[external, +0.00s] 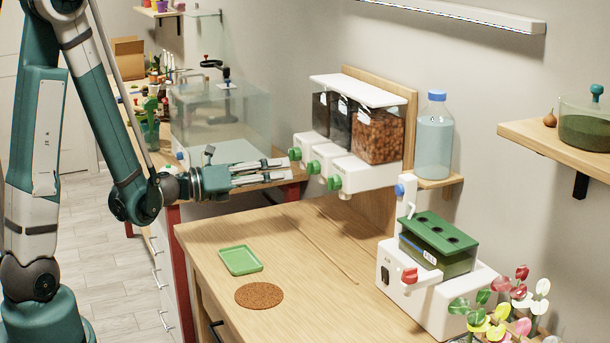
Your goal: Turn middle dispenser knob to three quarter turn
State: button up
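The dispenser (371,172) is white, with three clear bins and three green knobs on its front. The middle knob (313,168) sits between the left knob (295,154) and the right knob (334,183). My gripper (288,169) reaches in from the left, level with the middle knob. Its two fingers lie roughly parallel with a gap between them, open and empty. The fingertips appear a little short of the middle knob, not touching it. The knob's turn angle is too small to read.
Below lies a wooden counter (300,275) with a green tray (240,260), a cork mat (259,295) and thin sticks. A blue-capped bottle (434,140) stands right of the dispenser. A white machine (425,290) with a red knob stands at front right. A glass tank (220,120) is behind my gripper.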

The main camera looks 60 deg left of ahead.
aim_at(312, 168)
dwell(0.3)
jog(key=w+b, duration=0.1)
jog(key=w, duration=0.6)
jog(key=shift+w+d, duration=0.4)
jog(key=c, duration=0.9)
